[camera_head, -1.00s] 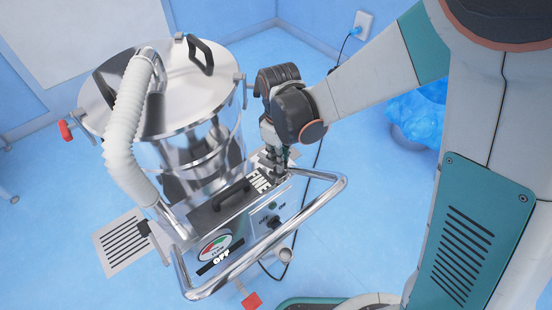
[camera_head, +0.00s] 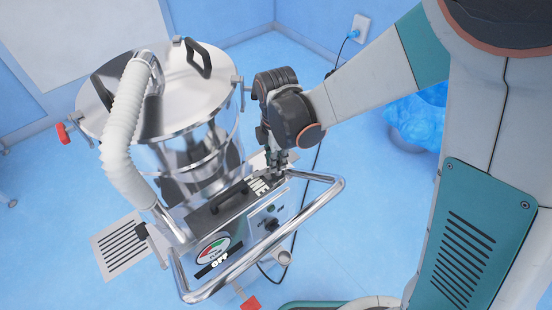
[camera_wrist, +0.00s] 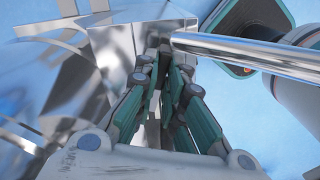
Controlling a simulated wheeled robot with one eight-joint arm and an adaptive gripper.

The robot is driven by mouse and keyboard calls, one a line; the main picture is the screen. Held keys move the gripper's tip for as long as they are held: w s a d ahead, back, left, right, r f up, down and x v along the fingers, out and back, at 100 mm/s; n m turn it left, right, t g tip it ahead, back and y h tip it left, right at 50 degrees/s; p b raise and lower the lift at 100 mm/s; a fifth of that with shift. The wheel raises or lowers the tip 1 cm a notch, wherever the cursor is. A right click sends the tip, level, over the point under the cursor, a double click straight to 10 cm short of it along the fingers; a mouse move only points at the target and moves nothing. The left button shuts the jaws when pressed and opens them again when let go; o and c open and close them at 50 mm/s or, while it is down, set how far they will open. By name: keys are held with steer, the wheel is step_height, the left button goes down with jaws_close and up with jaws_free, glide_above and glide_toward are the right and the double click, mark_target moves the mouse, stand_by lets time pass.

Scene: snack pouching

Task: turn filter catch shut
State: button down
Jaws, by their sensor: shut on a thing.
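My gripper (camera_head: 277,160) points down at the back right corner of the filter housing (camera_head: 213,213), beside the white FINE label (camera_head: 257,187). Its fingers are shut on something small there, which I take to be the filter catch. The fingers hide most of it, so I cannot tell its angle. In the wrist view the dark green-padded fingers (camera_wrist: 153,85) come close together below a shiny metal block (camera_wrist: 118,50). The housing has a dark top with a black handle (camera_head: 231,201).
A steel drum (camera_head: 190,165) with a shiny lid and white ribbed hose (camera_head: 122,130) stands left of my gripper. A tubular steel rail (camera_head: 318,215) curves around the front and right, and crosses the wrist view close to the fingers (camera_wrist: 255,55). A gauge (camera_head: 212,249) sits above an OFF label.

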steer(key=shift+n, duration=1.9)
steer(key=c, duration=1.7)
jaws_free()
steer(key=shift+r, duration=0.1)
step_height(320, 180, up, 7)
steer(key=shift+s+r, duration=0.15)
steer(key=shift+r, duration=0.05)
